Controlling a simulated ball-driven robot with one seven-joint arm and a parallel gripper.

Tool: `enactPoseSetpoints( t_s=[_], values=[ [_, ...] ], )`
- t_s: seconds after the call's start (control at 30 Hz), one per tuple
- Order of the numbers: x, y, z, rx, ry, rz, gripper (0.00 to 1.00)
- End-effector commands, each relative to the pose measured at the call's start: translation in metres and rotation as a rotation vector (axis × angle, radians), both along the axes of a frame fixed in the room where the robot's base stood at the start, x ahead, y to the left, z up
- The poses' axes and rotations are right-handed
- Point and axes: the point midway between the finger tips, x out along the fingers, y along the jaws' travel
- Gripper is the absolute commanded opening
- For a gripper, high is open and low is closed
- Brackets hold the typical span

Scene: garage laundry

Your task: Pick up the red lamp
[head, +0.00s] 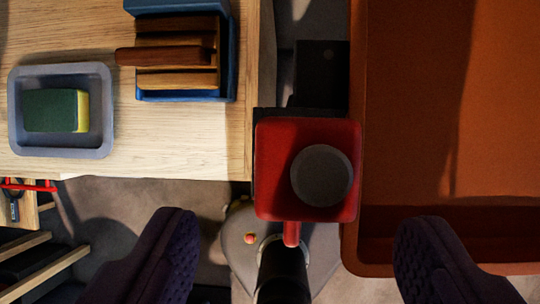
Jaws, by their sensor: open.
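The red lamp (270,160) is a boxy red body with a round grey disc (322,176) on its face and a short red stub at its lower edge. It shows in the middle of the head view, between the wooden table and the orange tub. What bears it is mostly hidden beneath it. My gripper (293,245) is open, with its two dark purple fingers wide apart at the lower left and lower right. The lamp lies ahead of the gap between the fingers, and neither finger touches it.
A large orange tub (357,120) fills the right side. On the left, a wooden table (190,150) holds a grey tray (62,152) with a green and yellow sponge (50,111) and a blue crate (185,97) with wooden pieces. Open shelving shows at the lower left.

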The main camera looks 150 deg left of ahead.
Motion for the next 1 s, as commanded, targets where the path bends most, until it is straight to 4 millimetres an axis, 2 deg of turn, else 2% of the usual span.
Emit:
enactPoseSetpoints(
  t_s=[0.03, 0.33, 0.47, 0.67, 0.9, 0.93, 1.0],
  values=[
    [0.003, 0.0, -0.009, 0.0, 0.001, 0.001, 0.74],
    [0.028, -0.003, -0.049, 0.001, 0.001, 0.001, 0.74],
    [0.033, -0.003, -0.056, 0.0, -0.003, 0.001, 0.74],
    [0.033, -0.003, -0.055, 0.0, -0.003, 0.001, 0.74],
    [0.033, -0.003, -0.055, 0.0, -0.003, 0.001, 0.19],
    [0.033, -0.003, -0.055, 0.0, -0.004, 0.001, 0.15],
    [0.033, -0.003, -0.055, 0.0, -0.004, 0.001, 0.15]
  ],
)
